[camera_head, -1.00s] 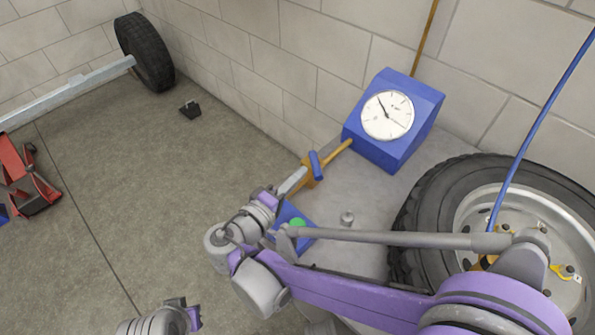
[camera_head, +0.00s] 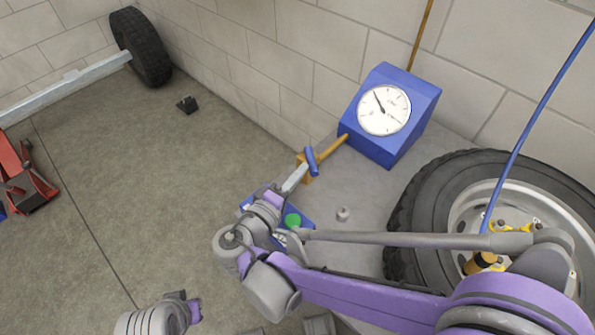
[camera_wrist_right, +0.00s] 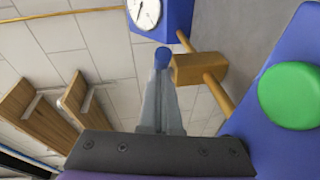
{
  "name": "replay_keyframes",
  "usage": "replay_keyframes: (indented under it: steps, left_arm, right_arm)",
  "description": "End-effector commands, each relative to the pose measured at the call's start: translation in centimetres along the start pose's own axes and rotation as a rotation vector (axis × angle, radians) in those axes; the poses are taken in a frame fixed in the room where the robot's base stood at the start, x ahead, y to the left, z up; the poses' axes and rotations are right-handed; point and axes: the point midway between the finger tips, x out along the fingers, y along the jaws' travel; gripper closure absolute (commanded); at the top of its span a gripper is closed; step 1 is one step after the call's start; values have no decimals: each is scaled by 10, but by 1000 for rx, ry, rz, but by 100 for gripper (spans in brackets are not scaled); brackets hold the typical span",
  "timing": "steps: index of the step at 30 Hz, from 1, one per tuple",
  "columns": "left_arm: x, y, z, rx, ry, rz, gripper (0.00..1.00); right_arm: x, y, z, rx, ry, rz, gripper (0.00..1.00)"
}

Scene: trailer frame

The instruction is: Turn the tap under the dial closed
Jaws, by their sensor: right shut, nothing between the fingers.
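The tap is an orange-brown block (camera_head: 304,169) with a blue lever handle (camera_head: 311,160), on an orange pipe that runs to the blue box with the white dial (camera_head: 384,110). The handle also shows end-on in the right wrist view (camera_wrist_right: 162,57), left of the tap block (camera_wrist_right: 198,69). My right gripper (camera_head: 296,179) is shut and empty, with its tips right at the handle; whether they touch it I cannot tell. In the wrist view the shut fingers (camera_wrist_right: 163,85) point at the handle. My left gripper is not visible; only part of that arm shows at the bottom.
A blue panel with a green button (camera_head: 292,220) lies just below the tap, close to my right wrist. The block wall is behind. Open floor (camera_head: 150,190) lies to the left, with a red stand (camera_head: 30,185) at its edge.

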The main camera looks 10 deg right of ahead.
Motion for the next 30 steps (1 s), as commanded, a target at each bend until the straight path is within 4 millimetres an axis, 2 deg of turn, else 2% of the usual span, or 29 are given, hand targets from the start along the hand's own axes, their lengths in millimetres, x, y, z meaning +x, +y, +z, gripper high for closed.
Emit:
replay_keyframes:
  steps: [11,21,30]
  left_arm:
    - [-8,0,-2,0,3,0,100]
    - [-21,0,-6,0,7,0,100]
    - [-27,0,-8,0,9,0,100]
  right_arm:
    - [3,3,10,-13,94,-13,100]
    - [13,7,28,-46,325,-45,100]
    - [21,8,36,-46,328,-46,100]
